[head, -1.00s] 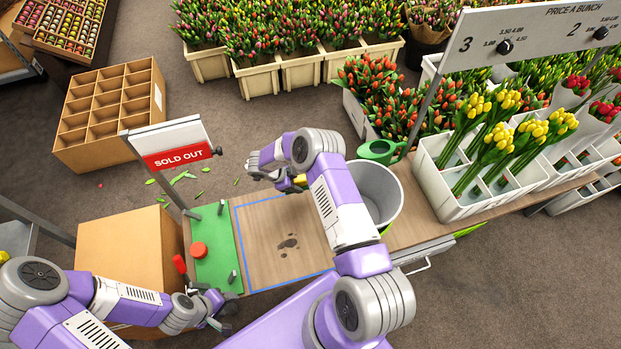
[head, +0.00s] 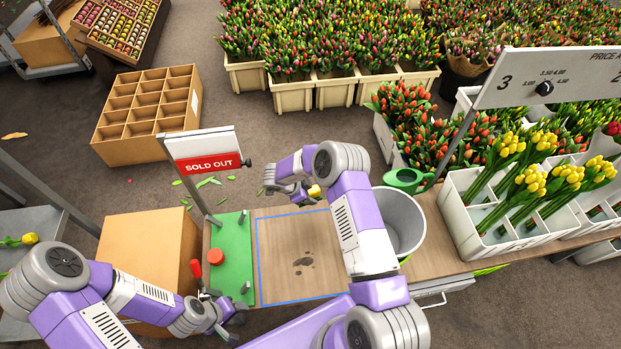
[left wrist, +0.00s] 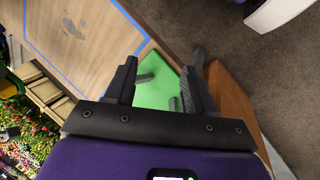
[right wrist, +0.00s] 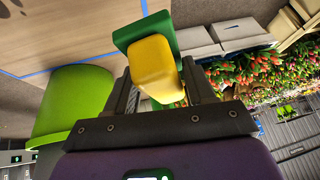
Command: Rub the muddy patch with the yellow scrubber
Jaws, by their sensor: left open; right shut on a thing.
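The muddy patch (head: 303,262) is a dark smear on the wooden bench inside a blue outline; it also shows in the left wrist view (left wrist: 73,28). My right gripper (head: 300,190) is shut on the yellow scrubber (head: 315,190), beyond the patch near the far edge of the outlined area. In the right wrist view the scrubber's yellow body (right wrist: 155,68) is between the fingers and its green pad (right wrist: 128,34) faces away. The pad appears clear of the wood. My left gripper (left wrist: 160,85) is open and empty near the green board's front edge.
The green board (head: 230,262) with a red knob (head: 215,257) and pegs lies left. A SOLD OUT sign (head: 205,160) rises behind it. White tulip crates (head: 470,225) stand right.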

